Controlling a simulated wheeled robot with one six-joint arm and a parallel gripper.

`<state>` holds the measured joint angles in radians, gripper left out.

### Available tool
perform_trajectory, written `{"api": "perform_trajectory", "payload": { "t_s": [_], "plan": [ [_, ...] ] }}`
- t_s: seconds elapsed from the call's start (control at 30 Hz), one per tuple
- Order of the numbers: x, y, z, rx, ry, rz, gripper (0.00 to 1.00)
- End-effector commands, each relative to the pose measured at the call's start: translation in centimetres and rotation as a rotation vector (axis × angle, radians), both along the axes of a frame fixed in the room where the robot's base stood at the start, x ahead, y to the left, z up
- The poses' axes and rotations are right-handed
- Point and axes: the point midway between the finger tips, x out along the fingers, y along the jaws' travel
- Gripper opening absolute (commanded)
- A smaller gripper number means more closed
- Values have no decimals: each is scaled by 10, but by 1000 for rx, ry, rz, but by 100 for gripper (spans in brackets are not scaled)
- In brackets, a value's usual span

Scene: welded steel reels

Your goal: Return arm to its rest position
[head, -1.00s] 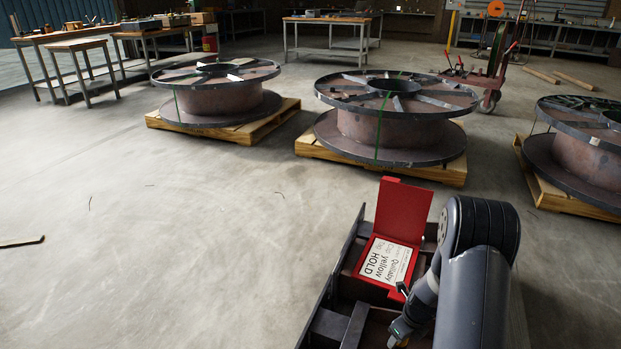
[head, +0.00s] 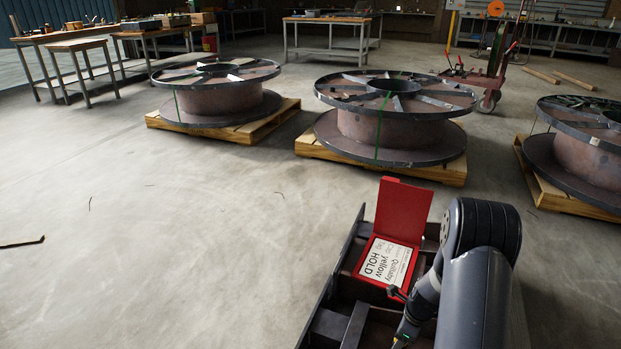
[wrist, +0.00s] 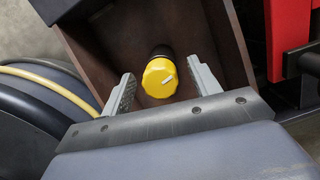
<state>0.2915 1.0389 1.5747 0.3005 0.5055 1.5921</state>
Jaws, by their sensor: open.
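My gripper (wrist: 163,84) is open in the wrist view, with one grey finger on each side of a yellow-capped object (wrist: 159,77). The cap is round with a pale mark, and a dark body shows behind it against a brown wall. I cannot tell how far it is from the fingers, but neither finger appears to touch it. In the head view my arm (head: 481,235) reaches down at the lower right, and its end is at the bottom edge, partly cut off.
A red box (head: 403,209) with its lid raised and a printed card (head: 385,262) sits in a dark steel compartmented frame (head: 329,327) beside my arm. Large steel reels (head: 390,128) on wooden pallets (head: 309,148) stand beyond. The concrete floor at left is mostly clear.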

Motion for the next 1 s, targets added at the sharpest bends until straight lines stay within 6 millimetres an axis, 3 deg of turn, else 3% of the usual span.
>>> {"api": "perform_trajectory", "payload": {
  "t_s": [1.0],
  "plan": [
    [0,0,0,0,-1,-743,58]
  ]
}}
